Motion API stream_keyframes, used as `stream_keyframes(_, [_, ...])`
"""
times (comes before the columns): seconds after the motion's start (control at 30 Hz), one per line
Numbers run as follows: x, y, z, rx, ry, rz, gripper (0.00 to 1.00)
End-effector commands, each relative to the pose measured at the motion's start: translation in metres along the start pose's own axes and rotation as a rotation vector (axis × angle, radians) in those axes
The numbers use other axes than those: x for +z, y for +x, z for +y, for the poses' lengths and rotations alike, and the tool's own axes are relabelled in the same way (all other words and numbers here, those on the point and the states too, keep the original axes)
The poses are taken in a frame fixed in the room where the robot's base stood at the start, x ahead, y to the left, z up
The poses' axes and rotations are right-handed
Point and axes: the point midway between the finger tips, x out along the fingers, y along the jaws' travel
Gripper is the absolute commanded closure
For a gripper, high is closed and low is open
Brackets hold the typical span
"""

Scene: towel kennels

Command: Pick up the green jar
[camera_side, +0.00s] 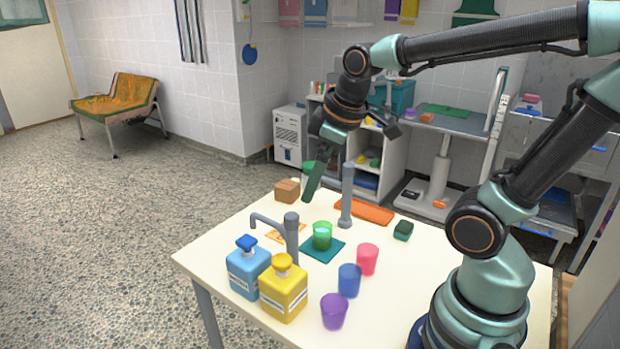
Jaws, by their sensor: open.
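A translucent green jar-like vessel (322,236), open at the top, stands upright on a teal square mat (323,250) near the middle of the white table. My gripper (350,163) is open and empty above the back of the table. Its long dark finger points down and left, above and behind the vessel on the mat, apart from it.
Grey taps (291,240) and (346,196) rise around the mat. Blue (248,270) and yellow (283,290) bottles stand front left. Pink (367,259), blue (349,281) and purple (334,311) cups stand front right. A dark green block (403,230) and orange tray (364,211) lie behind.

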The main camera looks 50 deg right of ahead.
Motion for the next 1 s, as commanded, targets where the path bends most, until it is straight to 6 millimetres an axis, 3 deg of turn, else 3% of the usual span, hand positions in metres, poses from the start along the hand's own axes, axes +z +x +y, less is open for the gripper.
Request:
stream_keyframes(0.27, [-0.004, 0.045, 0.049, -0.098, -0.530, -0.153, 0.04])
stream_keyframes(0.6, [0.012, 0.106, 0.095, -0.298, -1.075, -0.209, 0.04])
stream_keyframes(0.87, [0.021, 0.128, 0.102, -0.352, -1.196, -0.203, 0.04])
stream_keyframes(1.0, [0.030, 0.148, 0.097, -0.354, -1.196, -0.204, 0.04])
